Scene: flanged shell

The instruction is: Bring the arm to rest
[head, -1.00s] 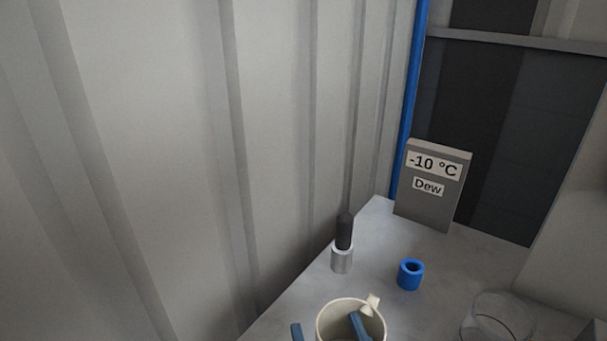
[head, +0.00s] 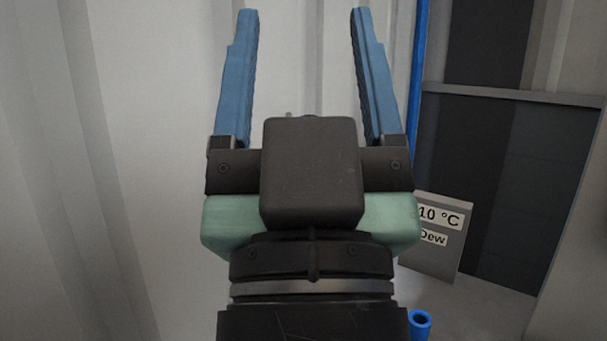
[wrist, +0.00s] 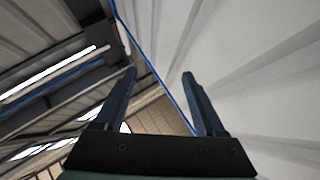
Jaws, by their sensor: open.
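My gripper (head: 304,75) is raised in the middle of the head view, its two blue fingers spread wide apart and pointing up. Nothing is between them. In the wrist view my gripper (wrist: 160,85) is also open and empty, with the ceiling and ribbed wall behind it. The gripper body and wrist hide much of the bench in the head view.
A grey sign (head: 436,238) reading "10 °C" and "Dew", partly covered by my gripper, stands on the grey bench (head: 480,302). A blue ring (head: 421,322) is at the bottom edge.

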